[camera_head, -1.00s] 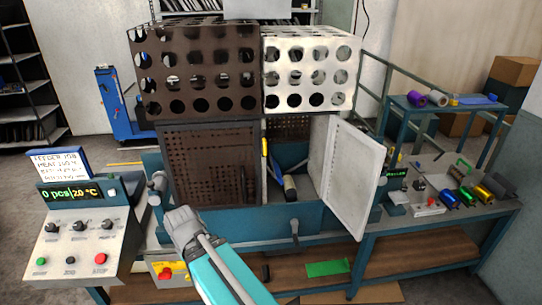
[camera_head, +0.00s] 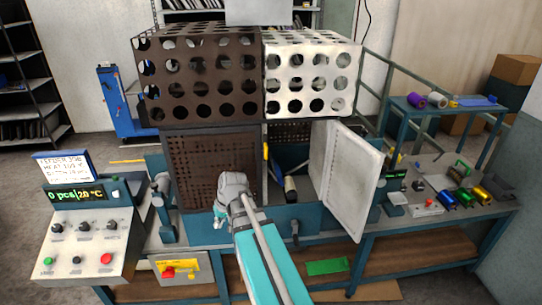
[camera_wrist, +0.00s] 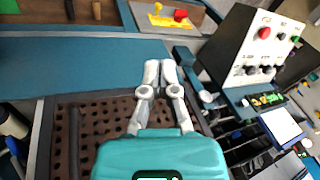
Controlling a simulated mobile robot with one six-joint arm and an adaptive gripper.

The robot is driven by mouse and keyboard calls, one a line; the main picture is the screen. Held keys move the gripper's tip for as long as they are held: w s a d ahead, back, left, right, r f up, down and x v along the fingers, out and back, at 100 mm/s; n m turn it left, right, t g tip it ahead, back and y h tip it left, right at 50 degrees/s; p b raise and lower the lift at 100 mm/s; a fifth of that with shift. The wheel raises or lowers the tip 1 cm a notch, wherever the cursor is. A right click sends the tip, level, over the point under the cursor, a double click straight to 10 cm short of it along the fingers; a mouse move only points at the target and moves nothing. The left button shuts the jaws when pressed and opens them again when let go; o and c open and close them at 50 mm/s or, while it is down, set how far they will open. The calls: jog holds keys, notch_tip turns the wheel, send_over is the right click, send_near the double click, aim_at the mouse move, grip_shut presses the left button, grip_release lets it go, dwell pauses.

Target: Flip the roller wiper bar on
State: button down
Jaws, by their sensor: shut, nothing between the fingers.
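My gripper (camera_head: 219,216) is shut and empty, in front of the blue machine front below the brown perforated door. In the wrist view its two fingers (camera_wrist: 160,68) meet over the blue front panel (camera_wrist: 85,62). A pale roller (camera_head: 290,188) shows in the open bay right of that door, with a yellow-marked upright part (camera_head: 266,150) beside it. A dark lever (camera_head: 295,231) stands on the blue front to the right of my gripper, apart from it. I cannot tell which part is the roller wiper bar.
The white door (camera_head: 347,178) stands open at the bay's right. The brown perforated door (camera_head: 210,170) is close behind my gripper. A control console (camera_head: 85,235) is at left, and a yellow panel with a red knob (camera_head: 168,272) is below. Foil rolls (camera_head: 463,197) lie at right.

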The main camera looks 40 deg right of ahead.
jog(key=d+r+m+t+p, duration=0.2)
jog(key=d+r, duration=0.3)
jog(key=d, duration=0.6)
jog(key=d+r+m+t+p, duration=0.2)
jog(key=d+r, duration=0.3)
jog(key=d, duration=0.7)
jog(key=d+r+m+t+p, duration=0.3)
jog(key=d+r+t, duration=0.1)
jog(key=d, duration=0.8)
jog(key=shift+w+d+r+t, duration=0.15)
jog(key=shift+w+r+t, duration=0.25)
jog(key=shift+r, duration=0.3)
jog(key=b, duration=0.8)
send_over(271, 173)
jog(key=shift+f, duration=3.85)
